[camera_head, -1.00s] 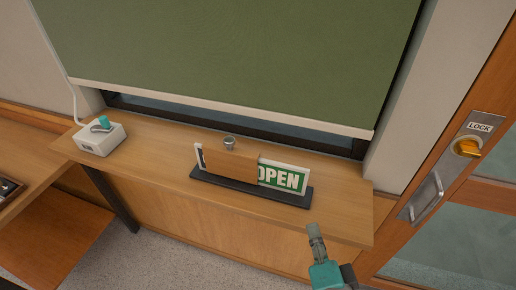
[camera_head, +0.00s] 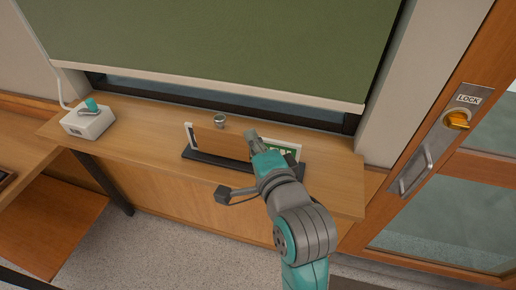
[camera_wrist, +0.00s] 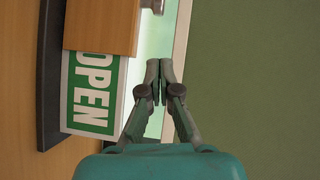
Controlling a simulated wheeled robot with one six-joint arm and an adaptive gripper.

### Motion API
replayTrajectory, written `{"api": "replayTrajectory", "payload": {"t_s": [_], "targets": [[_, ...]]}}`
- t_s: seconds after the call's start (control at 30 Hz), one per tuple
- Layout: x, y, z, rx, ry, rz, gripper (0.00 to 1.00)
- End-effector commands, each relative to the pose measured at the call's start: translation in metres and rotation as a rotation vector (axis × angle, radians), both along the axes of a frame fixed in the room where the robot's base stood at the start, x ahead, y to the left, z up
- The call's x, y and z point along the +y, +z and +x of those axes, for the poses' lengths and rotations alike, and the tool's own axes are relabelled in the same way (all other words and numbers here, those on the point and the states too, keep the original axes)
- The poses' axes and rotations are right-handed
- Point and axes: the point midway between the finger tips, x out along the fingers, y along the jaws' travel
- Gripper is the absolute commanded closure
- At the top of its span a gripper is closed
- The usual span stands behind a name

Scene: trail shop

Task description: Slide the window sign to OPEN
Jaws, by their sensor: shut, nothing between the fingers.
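The window sign stands on the wooden ledge in a dark base (camera_head: 208,158). Its wooden slider (camera_head: 222,143) covers the left and middle, with a round metal knob (camera_head: 220,121) at the top. A white and green OPEN panel (camera_wrist: 92,92) shows beside the slider in the wrist view, the O against the slider's edge. In the head view my arm hides most of that panel. My gripper (camera_wrist: 159,64) is shut and empty. It is over the sign's right part, to the right of the knob. The knob is partly cut off at the top of the wrist view (camera_wrist: 153,5).
A green blind (camera_head: 220,50) hangs behind the ledge (camera_head: 140,125). A white box with a teal lever (camera_head: 88,118) sits at the ledge's left end. A door with a LOCK plate (camera_head: 440,140) is at the right. The ledge between box and sign is clear.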

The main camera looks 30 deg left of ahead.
Motion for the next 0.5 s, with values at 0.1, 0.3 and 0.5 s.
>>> {"api": "replayTrajectory", "payload": {"t_s": [0.1, 0.3, 0.5], "targets": [[0.018, -0.002, 0.014, 0.001, 0.0, -0.001, 1.0], [0.048, -0.007, 0.021, 0.0, 0.002, -0.001, 1.0], [0.066, -0.01, 0.019, -0.001, 0.001, -0.001, 1.0]]}}
